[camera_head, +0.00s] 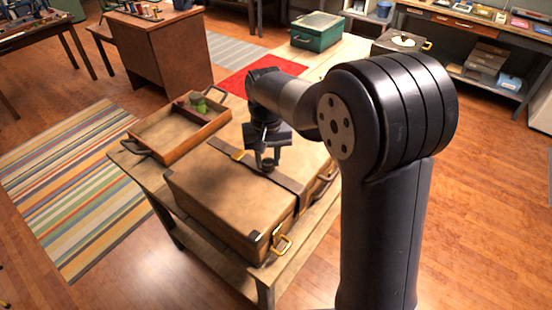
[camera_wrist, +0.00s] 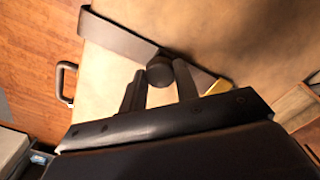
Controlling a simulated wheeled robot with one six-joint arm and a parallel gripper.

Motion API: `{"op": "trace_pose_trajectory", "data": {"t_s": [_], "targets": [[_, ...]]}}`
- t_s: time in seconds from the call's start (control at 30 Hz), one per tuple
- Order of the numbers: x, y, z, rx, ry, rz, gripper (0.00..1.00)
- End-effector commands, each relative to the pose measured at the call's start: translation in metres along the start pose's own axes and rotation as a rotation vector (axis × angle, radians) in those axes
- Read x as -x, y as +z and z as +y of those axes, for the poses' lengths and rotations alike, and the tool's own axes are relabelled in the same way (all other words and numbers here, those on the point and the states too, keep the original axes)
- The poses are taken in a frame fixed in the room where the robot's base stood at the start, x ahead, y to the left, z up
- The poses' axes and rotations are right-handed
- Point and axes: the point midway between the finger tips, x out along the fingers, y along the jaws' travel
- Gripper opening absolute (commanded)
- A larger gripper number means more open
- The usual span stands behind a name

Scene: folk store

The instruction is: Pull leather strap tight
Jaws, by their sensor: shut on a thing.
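A tan suitcase (camera_head: 213,202) with dark corners lies flat on a wooden table (camera_head: 156,190). A dark leather strap (camera_head: 288,184) runs across its lid, with a brass-coloured buckle (camera_head: 238,155) at the far left. My gripper (camera_head: 268,163) is over the middle of the lid, at the strap. In the wrist view my gripper's fingers (camera_wrist: 160,85) are closed around a dark rounded piece (camera_wrist: 159,70) at the strap (camera_wrist: 120,38). The gold buckle (camera_wrist: 217,88) shows just right of the fingers. Part of the strap is hidden behind the fingers.
A wooden tray (camera_head: 160,153) with small green and red items stands on the table, left of the suitcase. A red cloth (camera_head: 236,84) and a green box (camera_head: 315,32) lie farther back. The suitcase's brass clasp (camera_head: 282,245) sticks out in front.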

Motion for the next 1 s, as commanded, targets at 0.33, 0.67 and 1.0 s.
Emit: {"op": "trace_pose_trajectory", "data": {"t_s": [0.33,0.67,1.0], "targets": [[0.0007,-0.0079,-0.0076,0.0,-0.002,0.006,0.0],[0.0003,-0.0073,-0.0072,0.0,-0.001,0.003,0.51],[0.0051,-0.0073,-0.0069,0.0,0.0,0.003,0.52]]}}
